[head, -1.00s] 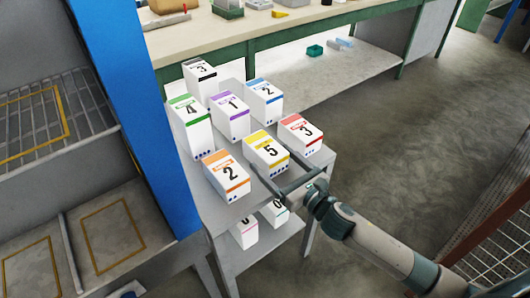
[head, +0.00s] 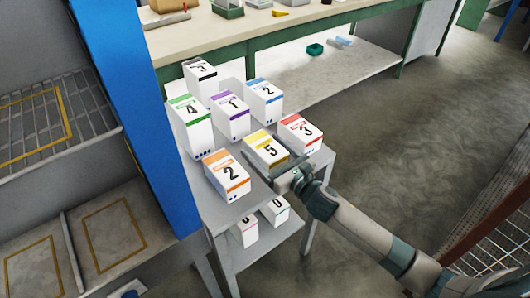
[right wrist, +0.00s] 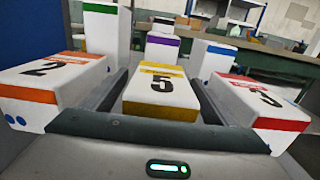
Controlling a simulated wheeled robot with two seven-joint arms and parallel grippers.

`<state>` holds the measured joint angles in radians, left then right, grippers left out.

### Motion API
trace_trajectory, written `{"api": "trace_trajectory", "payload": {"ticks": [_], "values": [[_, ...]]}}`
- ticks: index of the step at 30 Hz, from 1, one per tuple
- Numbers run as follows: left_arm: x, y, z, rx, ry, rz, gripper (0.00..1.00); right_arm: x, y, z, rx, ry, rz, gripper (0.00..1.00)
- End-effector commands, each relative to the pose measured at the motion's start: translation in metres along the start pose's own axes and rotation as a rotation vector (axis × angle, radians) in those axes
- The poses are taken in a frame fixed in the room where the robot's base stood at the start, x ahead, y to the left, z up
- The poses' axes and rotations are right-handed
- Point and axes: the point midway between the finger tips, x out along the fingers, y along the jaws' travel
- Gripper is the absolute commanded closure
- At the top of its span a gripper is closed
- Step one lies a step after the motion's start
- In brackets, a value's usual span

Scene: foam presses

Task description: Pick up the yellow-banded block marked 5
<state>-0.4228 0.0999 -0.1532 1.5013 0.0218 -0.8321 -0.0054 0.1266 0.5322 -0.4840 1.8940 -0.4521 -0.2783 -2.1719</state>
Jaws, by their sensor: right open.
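The yellow-banded block marked 5 (head: 264,148) stands in the front row on a grey table, between the orange-banded block 2 (head: 227,175) and the red-banded block 3 (head: 300,134). In the right wrist view block 5 (right wrist: 161,92) is in the centre, its yellow band toward the camera. My right gripper (head: 276,162) is open, with one finger on each side of block 5. The wrist view shows a gap between each finger and the block. The fingers' far ends are partly hidden by the blocks. My left gripper is not in view.
Behind stand the green-banded 4 (head: 190,122), purple-banded 1 (head: 231,115), blue-banded 2 (head: 264,101) and black-banded 3 (head: 201,78). More boxes sit on the table's lower shelf (head: 243,256). A blue post (head: 140,120) rises close on the left.

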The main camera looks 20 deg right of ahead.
Motion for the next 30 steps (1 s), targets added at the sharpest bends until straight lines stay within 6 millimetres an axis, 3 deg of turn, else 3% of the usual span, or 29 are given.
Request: {"api": "trace_trajectory", "payload": {"ticks": [14, 20, 30], "values": [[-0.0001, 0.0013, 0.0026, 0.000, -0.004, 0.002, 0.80, 0.0009, 0.0001, -0.0003, 0.000, 0.000, 0.000, 0.20], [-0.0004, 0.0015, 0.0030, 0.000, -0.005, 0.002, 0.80, 0.0008, 0.0001, -0.0003, 0.000, 0.000, 0.000, 0.64], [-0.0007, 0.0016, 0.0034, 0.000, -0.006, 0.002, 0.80, 0.0009, 0.0001, 0.0015, 0.000, 0.000, 0.000, 0.64]]}}
